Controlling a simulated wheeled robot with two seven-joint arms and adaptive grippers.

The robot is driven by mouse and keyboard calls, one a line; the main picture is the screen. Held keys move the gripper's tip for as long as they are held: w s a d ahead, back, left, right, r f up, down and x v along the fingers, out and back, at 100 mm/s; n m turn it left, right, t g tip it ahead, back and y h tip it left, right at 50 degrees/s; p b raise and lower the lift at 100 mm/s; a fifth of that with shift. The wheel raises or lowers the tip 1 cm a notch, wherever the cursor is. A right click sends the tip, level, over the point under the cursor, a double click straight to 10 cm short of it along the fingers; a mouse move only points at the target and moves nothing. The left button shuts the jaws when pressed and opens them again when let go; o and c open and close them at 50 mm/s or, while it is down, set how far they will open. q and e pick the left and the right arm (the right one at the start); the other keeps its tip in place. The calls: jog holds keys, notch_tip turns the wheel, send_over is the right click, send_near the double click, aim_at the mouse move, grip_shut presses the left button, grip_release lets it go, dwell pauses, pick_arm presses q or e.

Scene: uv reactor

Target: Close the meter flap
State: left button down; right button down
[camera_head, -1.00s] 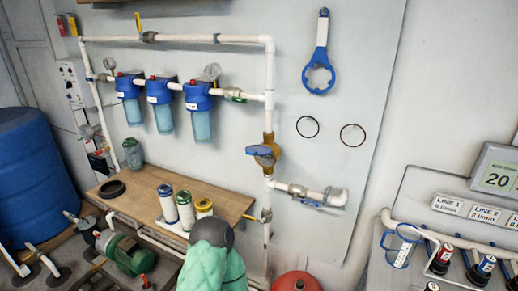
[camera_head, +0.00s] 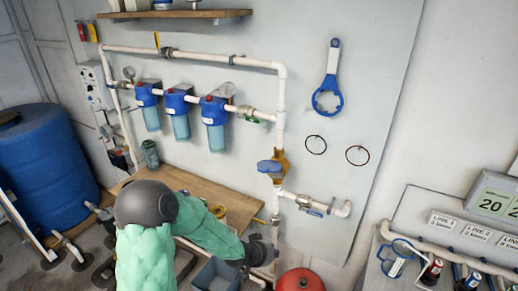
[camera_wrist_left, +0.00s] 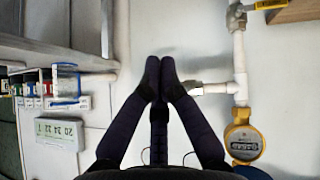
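The water meter (camera_head: 281,158) is a brass body on the vertical white pipe, with a blue flap (camera_head: 269,167) sticking out to its left. In the left wrist view the meter's round dial (camera_wrist_left: 243,143) shows uncovered inside a yellow ring. The blue flap (camera_wrist_left: 252,173) stands open beside it, cut by the lower picture edge. My left gripper (camera_head: 268,252) is below the meter, near the lower pipe, and apart from the flap. In the left wrist view its two dark fingertips (camera_wrist_left: 160,66) are together with nothing seen between them. My right gripper is not in view.
A wooden bench (camera_head: 180,178) lies left of the meter, partly behind my arm. A side pipe with a valve (camera_head: 312,206) juts right below the meter. Blue filter housings (camera_head: 214,122) hang upper left. A red round object (camera_head: 300,281) is below.

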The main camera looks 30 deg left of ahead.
pick_arm(q)
jog(key=w+a+r+t+y+p, duration=0.1)
jog(key=a+r+t+p, duration=0.2)
jog(key=r, duration=0.8)
jog(key=w+a+r+m+y+p, duration=0.1)
jog(key=w+a+r+p, duration=0.3)
jog(key=r, duration=0.8)
jog(key=s+a+r+t+y+p, duration=0.1)
jog(key=a+r+t+p, duration=0.1)
jog(key=a+r, duration=0.65)
send_near(259, 164)
jog(key=w+d+r, duration=0.1)
jog(key=w+r, duration=0.2)
jog(key=w+d+r, duration=0.1)
jog(key=shift+w+d+r+b, duration=0.15)
jog(key=shift+d+r+b, duration=0.05)
jog(key=shift+d+b, duration=0.15)
jog(key=shift+s+f, duration=0.15)
jog(key=shift+f, duration=0.85)
jog(key=shift+s+f, duration=0.15)
jog(key=shift+f, duration=0.8)
